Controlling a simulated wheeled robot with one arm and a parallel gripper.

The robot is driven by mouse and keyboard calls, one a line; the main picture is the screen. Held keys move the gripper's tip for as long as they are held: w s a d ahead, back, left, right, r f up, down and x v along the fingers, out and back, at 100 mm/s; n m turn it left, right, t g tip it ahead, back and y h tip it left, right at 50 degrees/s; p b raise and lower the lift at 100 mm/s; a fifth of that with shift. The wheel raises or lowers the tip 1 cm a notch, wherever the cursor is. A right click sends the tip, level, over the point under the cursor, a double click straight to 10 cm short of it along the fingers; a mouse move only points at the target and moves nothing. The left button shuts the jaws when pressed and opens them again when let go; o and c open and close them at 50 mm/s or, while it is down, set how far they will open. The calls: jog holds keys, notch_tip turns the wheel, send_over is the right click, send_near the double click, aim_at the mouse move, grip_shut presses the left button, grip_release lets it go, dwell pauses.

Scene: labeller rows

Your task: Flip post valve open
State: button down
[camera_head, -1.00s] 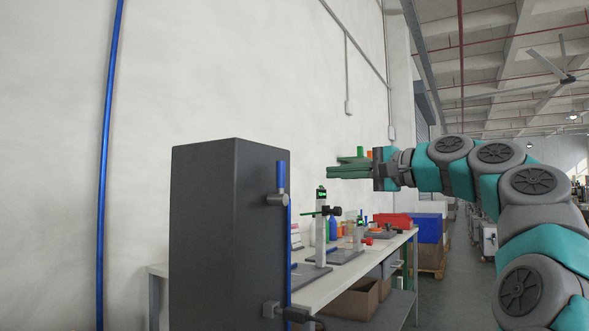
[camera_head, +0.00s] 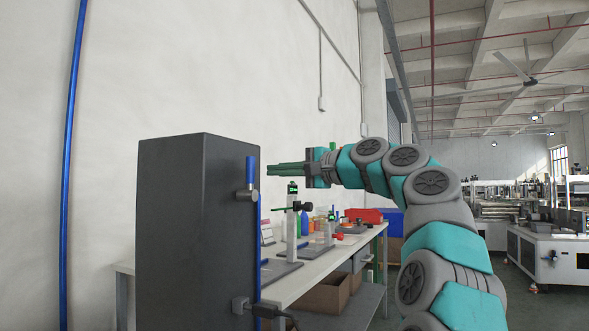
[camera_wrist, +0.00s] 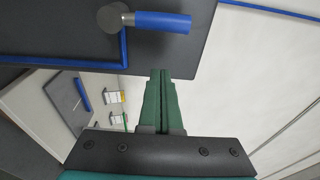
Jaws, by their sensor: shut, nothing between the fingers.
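The post valve is on a tall dark grey post (camera_head: 195,235) at left centre in the head view. Its blue lever (camera_head: 250,172) stands upright above a grey round valve body (camera_head: 247,196). In the wrist view the blue lever (camera_wrist: 162,22) points right from the valve body (camera_wrist: 114,18) near the top. My gripper (camera_head: 269,168) has its green fingers pointing left, close to the right of the lever in the picture, at about lever height. In the wrist view the gripper (camera_wrist: 161,72) is shut and empty, with visible space between its fingertips and the lever.
A blue pipe (camera_head: 258,245) runs down the post's edge, with a dark fitting (camera_head: 250,306) low down. Behind stands a workbench (camera_head: 310,270) with a white stand (camera_head: 291,225), bottles and a red bin (camera_head: 363,215). A blue pipe (camera_head: 69,170) runs up the wall at left.

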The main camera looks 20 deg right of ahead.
aim_at(248, 177)
jog(key=shift+s+a+b, duration=0.3)
jog(key=shift+s+a, duration=0.1)
jog(key=shift+a, duration=0.5)
jog(key=shift+s+a+b, duration=0.25)
jog(key=shift+s+a, duration=0.15)
jog(key=shift+a, duration=0.45)
